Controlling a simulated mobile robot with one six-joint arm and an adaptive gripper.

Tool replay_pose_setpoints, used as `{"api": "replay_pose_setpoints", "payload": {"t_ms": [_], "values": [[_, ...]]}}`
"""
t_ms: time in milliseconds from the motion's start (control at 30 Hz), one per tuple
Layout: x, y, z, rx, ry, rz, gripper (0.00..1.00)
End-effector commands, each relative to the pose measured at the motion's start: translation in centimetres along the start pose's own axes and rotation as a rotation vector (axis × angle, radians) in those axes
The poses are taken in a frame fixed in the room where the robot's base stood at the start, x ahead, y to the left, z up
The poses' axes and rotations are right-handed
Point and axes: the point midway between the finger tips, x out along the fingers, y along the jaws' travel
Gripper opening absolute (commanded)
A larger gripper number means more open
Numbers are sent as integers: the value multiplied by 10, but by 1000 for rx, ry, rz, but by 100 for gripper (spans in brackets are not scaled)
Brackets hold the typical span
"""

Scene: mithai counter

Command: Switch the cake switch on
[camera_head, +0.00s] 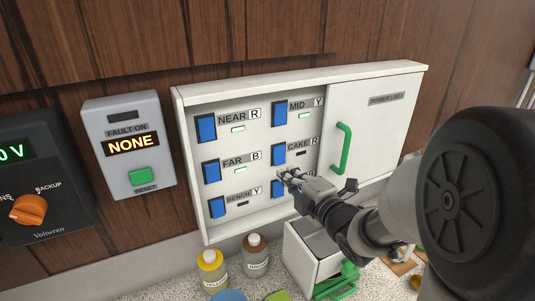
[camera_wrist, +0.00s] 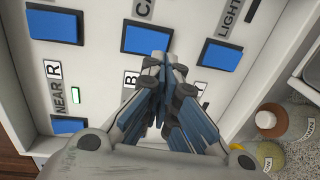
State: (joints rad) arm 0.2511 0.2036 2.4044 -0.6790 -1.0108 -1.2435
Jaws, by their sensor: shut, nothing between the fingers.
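The cake switch (camera_head: 278,153) is a blue rocker in the right column of the white panel, beside the CAKE R label (camera_head: 302,143). Its small indicator (camera_head: 300,153) is dark. In the wrist view I take the blue switch by the partly cut-off "CA" label to be the cake switch (camera_wrist: 147,38). My gripper (camera_head: 288,175) is shut and empty, with its tips just below the cake switch in the head view. In the wrist view my gripper (camera_wrist: 160,62) has its tips at that switch's near edge. I cannot tell whether they touch it.
Near (camera_head: 206,128), far (camera_head: 211,171) and mid (camera_head: 279,113) switches have lit green indicators; the bench switch (camera_head: 217,207) indicator is dark. My gripper partly hides the switch below cake. A green handle (camera_head: 343,150) juts out at right. Bottles (camera_head: 212,270) stand below the panel.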

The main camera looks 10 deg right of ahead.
Motion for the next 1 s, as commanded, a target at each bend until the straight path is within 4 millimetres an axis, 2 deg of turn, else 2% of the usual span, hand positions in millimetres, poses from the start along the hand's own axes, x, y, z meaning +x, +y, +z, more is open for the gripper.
{"api": "replay_pose_setpoints", "payload": {"t_ms": [100,300,733,1000], "values": [[21,0,-1,0,2,-1,0],[39,0,0,0,0,0,0],[42,0,0,0,-1,1,0],[48,-8,0,-2,-1,57,0]]}}
